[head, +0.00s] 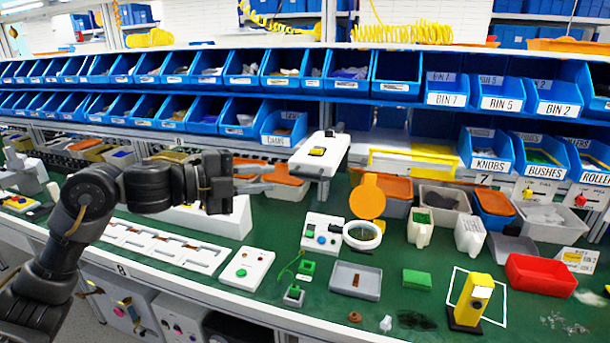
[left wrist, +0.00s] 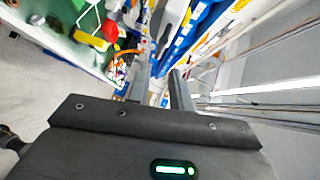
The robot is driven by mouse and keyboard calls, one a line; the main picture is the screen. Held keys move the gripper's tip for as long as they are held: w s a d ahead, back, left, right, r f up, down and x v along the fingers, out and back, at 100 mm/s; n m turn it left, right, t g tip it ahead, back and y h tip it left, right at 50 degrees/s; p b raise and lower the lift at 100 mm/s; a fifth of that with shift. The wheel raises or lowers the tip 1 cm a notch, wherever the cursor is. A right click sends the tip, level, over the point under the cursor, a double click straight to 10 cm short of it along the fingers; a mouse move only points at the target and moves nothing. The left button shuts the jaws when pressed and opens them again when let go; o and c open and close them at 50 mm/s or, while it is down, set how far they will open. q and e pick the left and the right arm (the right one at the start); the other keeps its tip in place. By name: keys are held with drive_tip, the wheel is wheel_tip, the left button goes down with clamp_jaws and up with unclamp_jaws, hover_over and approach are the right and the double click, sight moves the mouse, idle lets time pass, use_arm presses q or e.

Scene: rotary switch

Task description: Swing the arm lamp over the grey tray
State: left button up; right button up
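A white flat box-shaped head with a yellow patch on top (head: 320,155), which looks like the arm lamp, is raised above the bench in the head view. Its arm is mostly unclear against the clutter. My right gripper is not in view.
A white ring with an orange round flap (head: 368,197) and a white control box (head: 322,234) stand behind the tray. A green block (head: 417,279), yellow device (head: 472,300) and red bin (head: 540,275) lie to the right. Blue bins (head: 345,72) line the back.

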sight(302, 176)
use_arm(q)
drive_tip(key=p+x, duration=0.2)
drive_tip(key=x, duration=0.7)
drive_tip(key=shift+r+p, duration=0.1)
drive_tip(key=shift+p, duration=0.25)
drive_tip(key=shift+w+d, duration=0.3)
drive_tip(key=shift+d, duration=0.25)
drive_tip(key=shift+c, duration=0.3)
clamp_jaws()
drive_tip(key=shift+f, duration=0.25)
